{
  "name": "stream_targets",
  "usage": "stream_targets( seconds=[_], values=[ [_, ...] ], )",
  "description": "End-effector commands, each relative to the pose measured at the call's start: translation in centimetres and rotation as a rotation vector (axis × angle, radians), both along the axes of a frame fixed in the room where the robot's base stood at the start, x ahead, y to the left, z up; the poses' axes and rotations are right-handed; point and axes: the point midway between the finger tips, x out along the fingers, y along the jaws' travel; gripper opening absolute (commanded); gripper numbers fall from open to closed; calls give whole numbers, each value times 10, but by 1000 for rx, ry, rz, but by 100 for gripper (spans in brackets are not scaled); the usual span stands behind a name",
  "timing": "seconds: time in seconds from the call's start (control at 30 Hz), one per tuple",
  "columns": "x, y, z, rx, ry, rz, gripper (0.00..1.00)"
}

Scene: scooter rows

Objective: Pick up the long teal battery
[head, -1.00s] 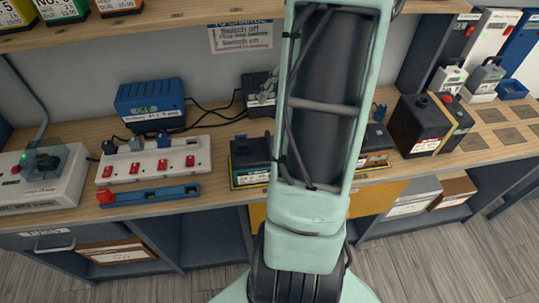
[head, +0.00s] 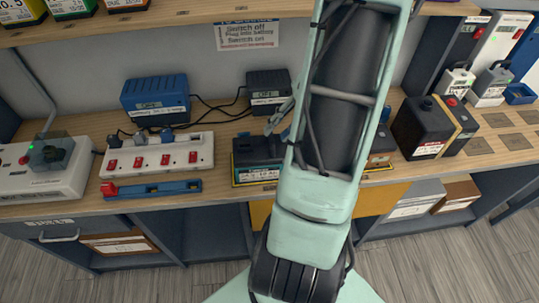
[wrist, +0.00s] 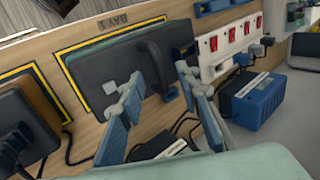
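A long, dark slate-teal battery (wrist: 125,72) with a black carry handle lies in a yellow-outlined bay in the wrist view. Its colour looks nearly black. It seems to be the dark box (head: 256,153) left of my arm in the head view, partly hidden by it. My gripper (wrist: 160,80) is open, its two blue-padded fingers apart on either side of the handle's near end. I cannot tell whether they touch it. In the head view my gripper (head: 278,122) shows just above the box, partly behind my arm.
Behind stand a blue charger (head: 155,101) and a black charger (head: 268,92) with cables. A white strip with red switches (head: 160,155) and a blue bar (head: 152,189) lie to the left. A black battery (head: 425,127) stands to the right. A shelf (head: 180,20) hangs above.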

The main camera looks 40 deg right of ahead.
Motion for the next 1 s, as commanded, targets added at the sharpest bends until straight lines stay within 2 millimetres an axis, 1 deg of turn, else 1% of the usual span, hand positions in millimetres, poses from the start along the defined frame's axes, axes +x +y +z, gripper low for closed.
stream_targets(
  seconds=[0.03, 0.1, 0.2, 0.43, 0.47, 0.7, 0.73, 1.0],
  values=[
    [1, 6, -6, 3, 3, 1, 31],
    [4, 9, -14, 2, 2, -1, 31],
    [6, 12, -20, 2, 1, 0, 31],
    [7, 12, -21, -1, 1, 0, 31],
    [7, 12, -21, -1, 1, 0, 29],
    [7, 12, -21, 0, 0, -1, 2],
    [7, 12, -21, 0, 0, -1, 0],
    [7, 12, -21, 0, 0, -1, 0]
  ],
)
